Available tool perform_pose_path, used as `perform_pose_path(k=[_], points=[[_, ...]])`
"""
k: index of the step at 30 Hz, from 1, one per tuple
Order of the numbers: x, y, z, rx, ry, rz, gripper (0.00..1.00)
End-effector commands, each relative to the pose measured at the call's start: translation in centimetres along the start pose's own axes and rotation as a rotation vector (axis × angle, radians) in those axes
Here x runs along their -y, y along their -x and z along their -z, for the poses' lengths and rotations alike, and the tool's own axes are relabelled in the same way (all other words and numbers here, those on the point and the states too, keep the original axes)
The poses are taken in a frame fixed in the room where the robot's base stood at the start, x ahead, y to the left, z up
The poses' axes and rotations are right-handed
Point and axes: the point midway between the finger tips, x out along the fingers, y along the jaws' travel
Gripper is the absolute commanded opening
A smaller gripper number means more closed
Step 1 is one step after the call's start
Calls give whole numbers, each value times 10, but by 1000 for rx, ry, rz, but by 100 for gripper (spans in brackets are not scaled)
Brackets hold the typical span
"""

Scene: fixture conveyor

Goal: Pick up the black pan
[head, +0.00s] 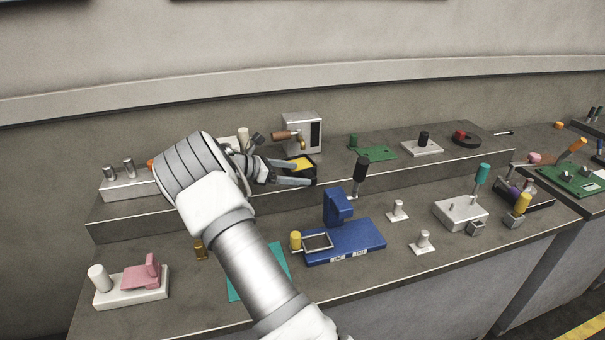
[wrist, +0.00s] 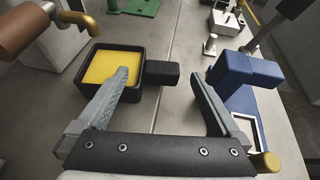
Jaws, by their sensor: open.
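The black pan (wrist: 143,86) is a small square dish with a yellow inside and a short black handle (wrist: 163,73) pointing right in the wrist view. In the head view the pan (head: 301,164) is on the raised back ledge, partly hidden by my gripper (head: 304,174). My gripper (wrist: 160,76) is open and empty. In the wrist view its left finger overlaps the yellow inside and its right finger is to the right of the handle. The handle appears between the two fingertips. I cannot tell whether a finger touches the pan.
A grey box with a brown-handled spout (head: 301,133) stands just behind the pan. A blue fixture (head: 345,242) and a black-topped post (head: 360,170) are on the lower counter in front. A green board (head: 376,153) lies to the right on the ledge. Bare ledge shows beyond the handle.

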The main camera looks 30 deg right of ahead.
Motion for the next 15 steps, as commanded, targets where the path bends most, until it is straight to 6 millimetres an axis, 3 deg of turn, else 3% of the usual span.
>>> perform_pose_path(k=[9, 15], points=[[1, -44, -3, 1, 0, 2, 100], [1, -47, -3, 1, 0, 1, 100]])
